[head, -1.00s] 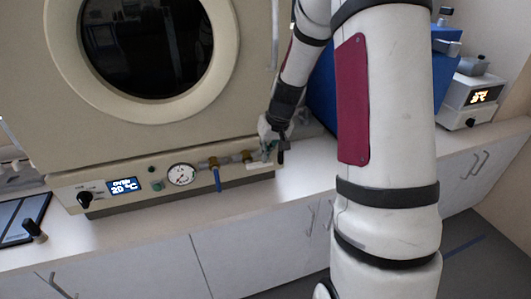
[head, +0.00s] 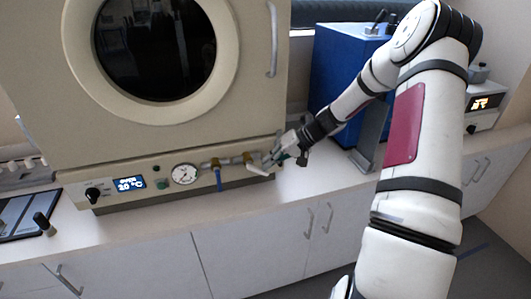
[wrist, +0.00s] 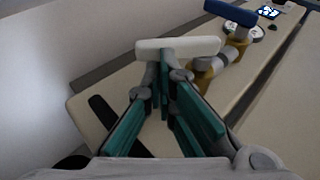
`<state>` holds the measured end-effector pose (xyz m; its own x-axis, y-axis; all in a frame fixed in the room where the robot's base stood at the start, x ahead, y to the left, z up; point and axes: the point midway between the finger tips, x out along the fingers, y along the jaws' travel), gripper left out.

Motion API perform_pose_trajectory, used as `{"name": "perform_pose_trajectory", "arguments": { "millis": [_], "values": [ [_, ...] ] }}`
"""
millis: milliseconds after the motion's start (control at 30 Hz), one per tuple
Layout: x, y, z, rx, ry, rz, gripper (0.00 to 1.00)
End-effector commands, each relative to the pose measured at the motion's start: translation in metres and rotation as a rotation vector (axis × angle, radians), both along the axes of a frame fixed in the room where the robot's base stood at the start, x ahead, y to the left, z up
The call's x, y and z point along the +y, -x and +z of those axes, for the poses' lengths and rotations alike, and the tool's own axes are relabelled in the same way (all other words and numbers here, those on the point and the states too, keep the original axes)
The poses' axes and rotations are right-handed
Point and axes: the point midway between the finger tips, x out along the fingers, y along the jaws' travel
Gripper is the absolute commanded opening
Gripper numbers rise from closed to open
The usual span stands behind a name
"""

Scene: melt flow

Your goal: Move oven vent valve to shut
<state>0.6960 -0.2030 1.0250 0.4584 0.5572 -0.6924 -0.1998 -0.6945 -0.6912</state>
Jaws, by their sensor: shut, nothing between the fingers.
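Two lever valves sit on brass fittings along the oven's front panel. One has a white lever (head: 257,170), which also shows in the wrist view (wrist: 178,47) lying crosswise just beyond my fingertips. The other has a blue lever (head: 218,180); in the head view it hangs downward, and it shows at the top of the wrist view (wrist: 230,12). I read no label telling which is the vent valve. My gripper (head: 277,156) is at the panel's right end, by the white lever. Its green-padded fingers (wrist: 166,78) are shut and empty; whether they touch the lever is unclear.
The oven (head: 150,132) has a round window, a gauge (head: 184,174), a display (head: 129,184) and a black knob (head: 93,195). A blue box (head: 345,65) stands right of it. The white counter (head: 240,212) in front is mostly clear. A dark tray (head: 25,213) lies at left.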

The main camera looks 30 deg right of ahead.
Motion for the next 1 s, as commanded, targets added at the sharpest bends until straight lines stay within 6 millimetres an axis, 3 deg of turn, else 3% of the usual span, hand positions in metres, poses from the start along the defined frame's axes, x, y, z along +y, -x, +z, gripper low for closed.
{"name": "perform_pose_trajectory", "arguments": {
  "millis": [600, 1000],
  "values": [
    [0.011, -0.005, -0.038, -0.157, -0.551, 0.001, 0.00],
    [0.019, -0.006, -0.046, -0.218, -0.761, 0.002, 0.00]
  ]
}}
